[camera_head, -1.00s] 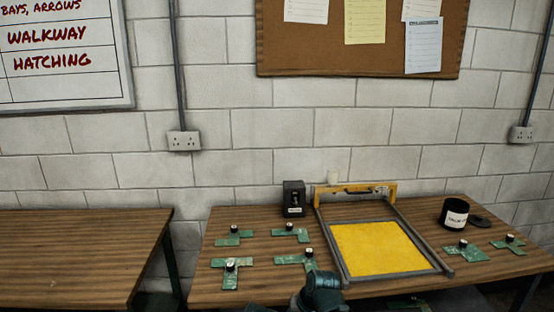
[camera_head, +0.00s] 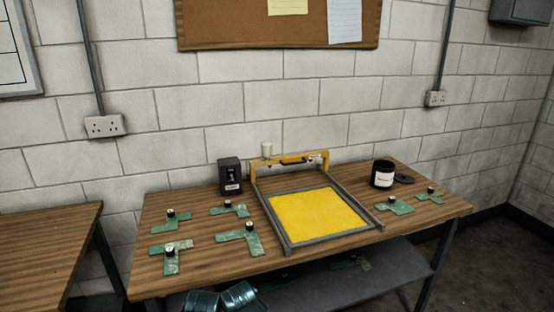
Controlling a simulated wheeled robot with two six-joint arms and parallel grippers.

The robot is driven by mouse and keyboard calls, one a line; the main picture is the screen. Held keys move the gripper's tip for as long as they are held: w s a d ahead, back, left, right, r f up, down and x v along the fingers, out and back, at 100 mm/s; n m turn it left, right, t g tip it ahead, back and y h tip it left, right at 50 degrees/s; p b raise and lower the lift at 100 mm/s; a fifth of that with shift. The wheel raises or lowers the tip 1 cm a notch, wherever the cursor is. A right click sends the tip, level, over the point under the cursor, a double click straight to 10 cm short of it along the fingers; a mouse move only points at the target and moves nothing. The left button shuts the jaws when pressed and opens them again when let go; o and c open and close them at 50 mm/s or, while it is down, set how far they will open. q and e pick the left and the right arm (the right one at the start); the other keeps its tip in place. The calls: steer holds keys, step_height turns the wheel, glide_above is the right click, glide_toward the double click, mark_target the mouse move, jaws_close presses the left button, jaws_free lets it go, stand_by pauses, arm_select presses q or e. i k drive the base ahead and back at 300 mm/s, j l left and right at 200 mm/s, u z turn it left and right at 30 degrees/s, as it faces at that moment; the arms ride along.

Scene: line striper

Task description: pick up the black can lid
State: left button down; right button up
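The black can lid (camera_head: 404,179) lies on the right part of the wooden table, flat beside the black can. The black can (camera_head: 382,174) stands upright with a white label, just left of the lid; its top looks open. Teal parts of my own arm show at the bottom edge, in front of the table. No gripper fingers show in this view, and nothing touches the lid.
A grey frame (camera_head: 285,240) around a yellow panel takes up the table's middle. Green stencil pieces with black knobs lie on both sides of it, including one (camera_head: 395,205) in front of the can. A black box (camera_head: 230,176) stands at the back. A lower shelf (camera_head: 340,283) is underneath.

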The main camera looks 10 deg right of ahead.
mark_target(403, 178)
steer(key=z, duration=1.25)
